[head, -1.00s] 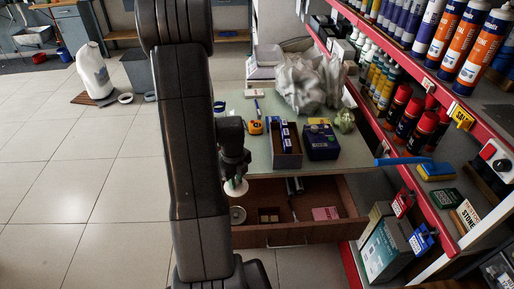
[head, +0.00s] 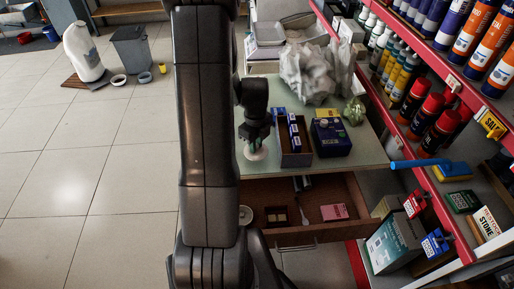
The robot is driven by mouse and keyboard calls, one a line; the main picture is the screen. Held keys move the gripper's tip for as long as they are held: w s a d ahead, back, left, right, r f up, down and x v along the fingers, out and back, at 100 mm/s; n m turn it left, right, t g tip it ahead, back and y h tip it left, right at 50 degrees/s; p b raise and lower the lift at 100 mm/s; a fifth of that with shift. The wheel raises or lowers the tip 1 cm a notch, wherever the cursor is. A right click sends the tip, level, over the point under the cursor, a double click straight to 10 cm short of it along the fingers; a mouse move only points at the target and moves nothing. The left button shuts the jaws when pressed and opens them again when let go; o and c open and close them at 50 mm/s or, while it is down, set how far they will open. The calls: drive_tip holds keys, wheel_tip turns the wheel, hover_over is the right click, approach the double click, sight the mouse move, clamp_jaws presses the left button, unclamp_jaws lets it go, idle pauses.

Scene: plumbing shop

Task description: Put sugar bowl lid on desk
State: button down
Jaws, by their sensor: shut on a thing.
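My gripper (head: 255,143) points down over the left part of the pale green desk top (head: 340,165). It is shut on a small white round lid (head: 256,153), which I take to be the sugar bowl lid. The lid is at or just above the desk top, left of the open box; I cannot tell whether it touches. My arm hides the desk's left edge. Below, the desk's brown drawer (head: 375,229) is open.
An open box with blue packs (head: 295,155) stands close right of my gripper, with a dark blue box (head: 331,137) beyond. The drawer holds a round metallic dish (head: 245,215) and a pink box (head: 334,211). Red-edged shelves (head: 435,130) with bottles line the right. Desk front is clear.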

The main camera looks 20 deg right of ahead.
drive_tip(key=shift+f, duration=1.8)
drive_tip(key=shift+f, duration=0.2)
drive_tip(key=c, duration=1.3)
unclamp_jaws()
drive_tip(key=shift+r, duration=0.1)
wheel_tip(320, 180, up, 12)
drive_tip(key=shift+r, duration=0.15)
